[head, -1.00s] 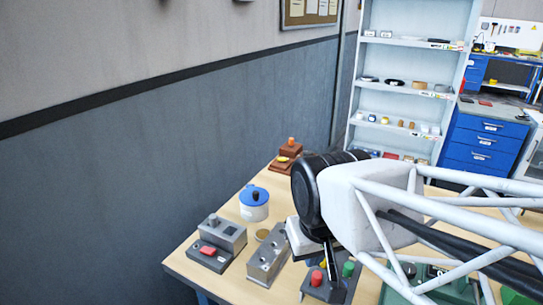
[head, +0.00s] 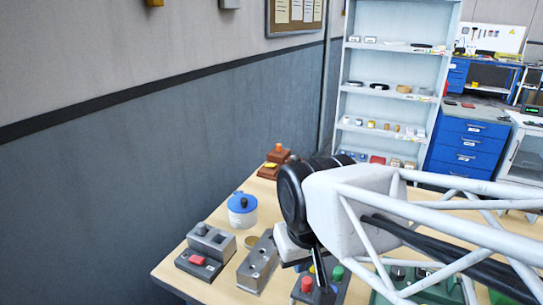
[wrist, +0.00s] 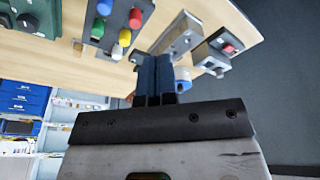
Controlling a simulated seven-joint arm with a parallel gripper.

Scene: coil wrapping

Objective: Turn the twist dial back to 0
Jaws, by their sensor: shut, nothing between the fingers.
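I cannot tell for sure which part is the twist dial. A green box (head: 432,290), partly hidden behind my arm, shows in the wrist view at the top left with a round black knob (wrist: 27,22) on it. No dial marking is readable.
A grey box with red, green and other coloured buttons (wrist: 122,25) lies close to my gripper. A grey block with holes (head: 257,264) and a grey box with a red button (head: 197,260) stand left. A brown stepped block (head: 270,170) is at the back.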

